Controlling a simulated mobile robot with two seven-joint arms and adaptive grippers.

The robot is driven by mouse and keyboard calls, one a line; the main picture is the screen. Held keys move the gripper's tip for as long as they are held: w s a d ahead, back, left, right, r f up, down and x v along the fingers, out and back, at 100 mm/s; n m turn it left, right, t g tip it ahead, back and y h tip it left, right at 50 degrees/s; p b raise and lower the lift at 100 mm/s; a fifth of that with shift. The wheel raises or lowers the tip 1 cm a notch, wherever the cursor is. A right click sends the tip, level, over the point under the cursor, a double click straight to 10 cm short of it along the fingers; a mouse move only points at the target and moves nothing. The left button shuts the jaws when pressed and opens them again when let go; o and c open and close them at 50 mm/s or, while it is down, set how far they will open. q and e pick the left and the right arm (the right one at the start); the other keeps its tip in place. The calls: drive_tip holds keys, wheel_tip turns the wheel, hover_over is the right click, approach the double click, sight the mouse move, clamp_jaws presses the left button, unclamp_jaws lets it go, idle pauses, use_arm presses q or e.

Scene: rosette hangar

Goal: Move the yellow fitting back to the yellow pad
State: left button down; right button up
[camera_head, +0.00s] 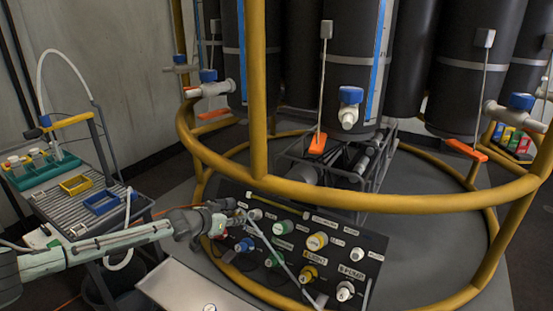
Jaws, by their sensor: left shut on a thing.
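My left gripper (238,216) is at the upper left corner of the black panel (338,232). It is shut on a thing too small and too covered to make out. A pale thin rod (272,250) runs from near its fingertips down across the panel. Two yellow fittings sit on the panel to the right of the gripper: an upper one (317,241) and a lower one (308,273). A yellow-rimmed square pad (76,185) lies on the grey ribbed cart top at the left, with nothing visible on it. My right gripper is not in view.
A blue-rimmed square (102,203) and a green tray (42,169) with white-topped items share the cart (55,210). Green, blue and white fittings crowd the panel. A thick yellow ring rail (330,197) passes above the panel. A pale tray (190,291) lies below my left arm.

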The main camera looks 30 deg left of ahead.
use_arm(q)
drive_tip(key=shift+d, duration=0.1)
drive_tip(key=s+d+f+g, duration=0.4)
drive_tip(key=s+d+f, duration=0.1)
drive_tip(key=d, duration=0.5)
drive_tip(key=s+d+f+g, duration=0.3)
drive_tip(key=s+d+f, duration=0.3)
drive_tip(key=d, duration=0.5)
drive_tip(key=s+d+f+g, duration=0.4)
drive_tip(key=s+d, duration=0.3)
drive_tip(key=d, duration=0.4)
drive_tip(key=shift+s+d+f+g+y, duration=0.1)
drive_tip(key=shift+s+f+g+y, duration=0.1)
drive_tip(key=shift+f, duration=0.25)
drive_tip(key=shift+s+d+f+g+y, duration=0.1)
drive_tip(key=shift+s+f+y, duration=0.1)
drive_tip(key=shift+f, duration=2.8)
drive_tip(key=shift+f, duration=0.5)
